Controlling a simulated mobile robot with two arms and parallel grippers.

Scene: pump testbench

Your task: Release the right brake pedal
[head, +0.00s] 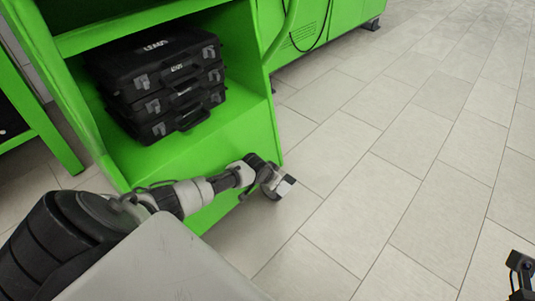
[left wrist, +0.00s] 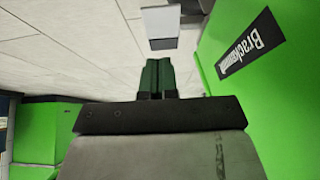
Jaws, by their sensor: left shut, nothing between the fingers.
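My left arm reaches across the front of the green bench in the head view. My left gripper (head: 279,184) is low, by the bench's lower right corner, above the floor. In the left wrist view its dark green fingers (left wrist: 157,74) are together and empty. A pale grey plate with a dark lower edge (left wrist: 160,24) is just ahead of the fingertips; a gap shows between them. I cannot tell whether this plate is the brake pedal. No pedal can be made out for certain in the head view. My right gripper's fingers are not seen.
The green bench (head: 235,120) holds several stacked black cases (head: 160,85) on its lower shelf. Its green side with a dark lettered label (left wrist: 250,42) is close on the right in the left wrist view.

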